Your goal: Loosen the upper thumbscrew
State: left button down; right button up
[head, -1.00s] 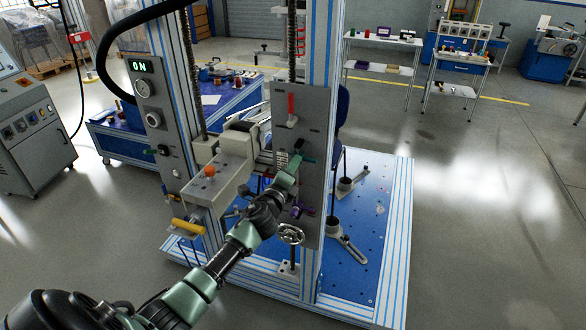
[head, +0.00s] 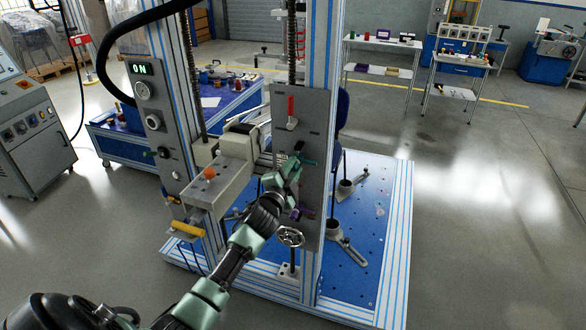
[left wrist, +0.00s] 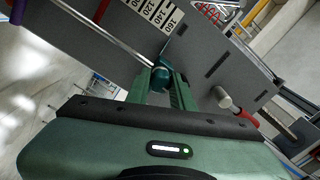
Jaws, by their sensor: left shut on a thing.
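The upper thumbscrew (head: 307,162) is teal and sits on the grey upright plate (head: 314,120) of the test machine. In the left wrist view its round teal head (left wrist: 163,75) lies between my left fingers. My left gripper (head: 295,163) is shut on it, and its fingers partly cover it. A purple thumbscrew (head: 303,213) sits lower on the same plate. A printed scale (left wrist: 157,14) runs beside the thumbscrew in the left wrist view. My right gripper is not in view.
A red-handled lever (head: 291,108) is above on the plate. A handwheel (head: 290,237) is below it. A block with an orange knob (head: 209,173) and a yellow handle (head: 187,227) are to the left. The floor at right is clear.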

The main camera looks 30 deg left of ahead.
pick_arm(q)
jog(key=shift+n, duration=0.6)
jog(key=c, duration=1.2)
grip_release()
jog(key=b+v, duration=0.1)
jog(key=v, duration=0.7)
jog(key=shift+w+a+f, duration=0.1)
jog(key=shift+f, duration=0.05)
